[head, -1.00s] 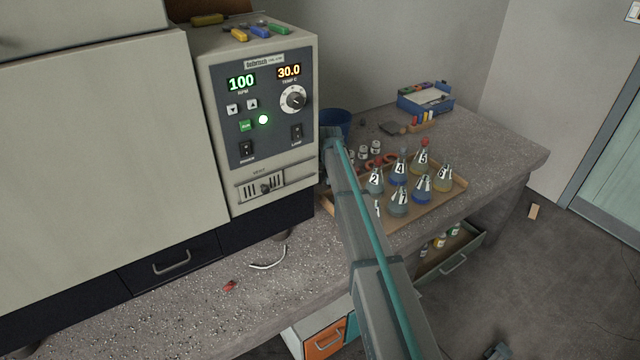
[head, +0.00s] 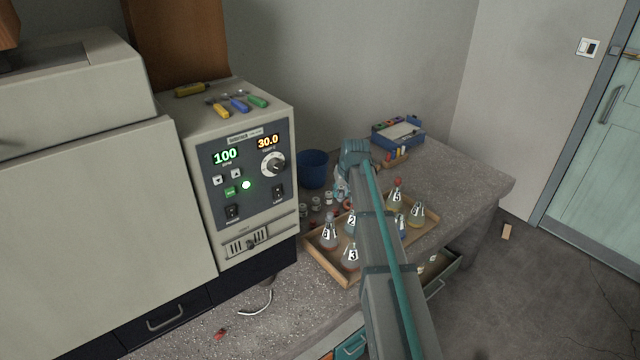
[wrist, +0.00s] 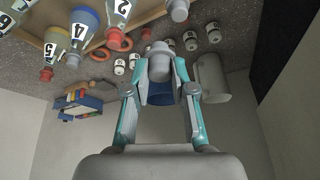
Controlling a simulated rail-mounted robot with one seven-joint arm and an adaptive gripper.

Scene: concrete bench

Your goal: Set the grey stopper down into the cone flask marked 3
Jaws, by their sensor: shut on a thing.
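The cone flask marked 3 (head: 351,257) stands upright at the near edge of the wooden tray (head: 318,262) in the head view, left of my arm. My gripper (wrist: 160,58) is shut on the grey stopper (wrist: 160,68), which sits between its fingertips in the wrist view. In the head view my gripper (head: 342,187) is partly hidden by my arm, beyond the tray and apart from flask 3. I cannot make out flask 3 in the wrist view.
Flask 1 (head: 329,236) and flask 2 (head: 351,223) stand close to flask 3. Flask 5 (head: 396,198) and flask 6 (head: 417,214) stand right of my arm. Small white jars (wrist: 190,41) and a blue bucket (head: 312,169) are near my gripper. The oven-like machine (head: 245,190) borders the left.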

